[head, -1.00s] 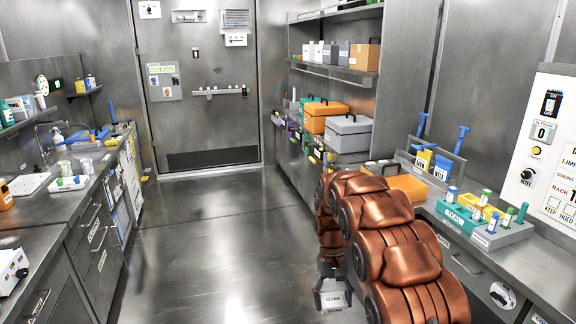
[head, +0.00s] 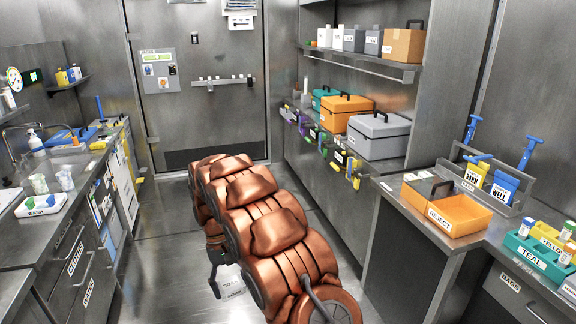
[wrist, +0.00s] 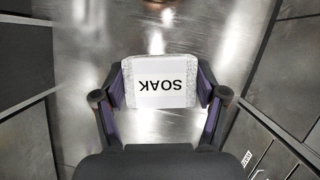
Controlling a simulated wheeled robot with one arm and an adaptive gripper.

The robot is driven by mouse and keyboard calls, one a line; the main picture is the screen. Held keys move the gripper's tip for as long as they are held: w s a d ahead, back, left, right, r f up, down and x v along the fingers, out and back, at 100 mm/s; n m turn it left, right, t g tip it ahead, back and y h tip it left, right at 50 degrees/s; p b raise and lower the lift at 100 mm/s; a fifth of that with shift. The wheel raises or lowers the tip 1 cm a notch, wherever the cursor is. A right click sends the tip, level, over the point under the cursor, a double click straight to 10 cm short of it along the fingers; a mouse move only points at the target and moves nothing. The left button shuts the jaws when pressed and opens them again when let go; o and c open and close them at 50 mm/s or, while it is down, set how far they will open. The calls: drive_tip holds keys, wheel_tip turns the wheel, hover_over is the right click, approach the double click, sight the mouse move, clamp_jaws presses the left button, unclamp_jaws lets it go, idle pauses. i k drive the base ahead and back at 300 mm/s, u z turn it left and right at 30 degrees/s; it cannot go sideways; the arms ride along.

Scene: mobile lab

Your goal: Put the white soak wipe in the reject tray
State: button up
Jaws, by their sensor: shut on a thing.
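The white soak wipe (wrist: 160,82) is a pale packet with the word SOAK on it. My gripper (wrist: 160,92) is shut on it, one finger on each side, in the wrist view. In the head view the wipe (head: 231,282) shows low beside my arm, over the floor, partly hidden. My gripper (head: 216,278) is mostly hidden behind my arm there. The orange reject tray (head: 447,226), labelled REJECT, sits on the right-hand counter, apart from my gripper.
Right of the reject tray stand a grey caddy (head: 489,180) with blue-handled tools and a teal rack (head: 532,259). A shelf with an orange case (head: 345,113) and a grey case (head: 378,137) is behind. The left counter holds a wash tray (head: 41,206). The aisle floor is open.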

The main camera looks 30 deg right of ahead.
sight(443, 204)
drive_tip(key=z, duration=0.05)
drive_tip(key=i, duration=1.5)
drive_tip(key=z, duration=0.95)
drive_tip(key=i, duration=0.8)
drive_tip(key=z, duration=1.45)
drive_tip(key=i, duration=0.5)
drive_tip(key=z, duration=0.35)
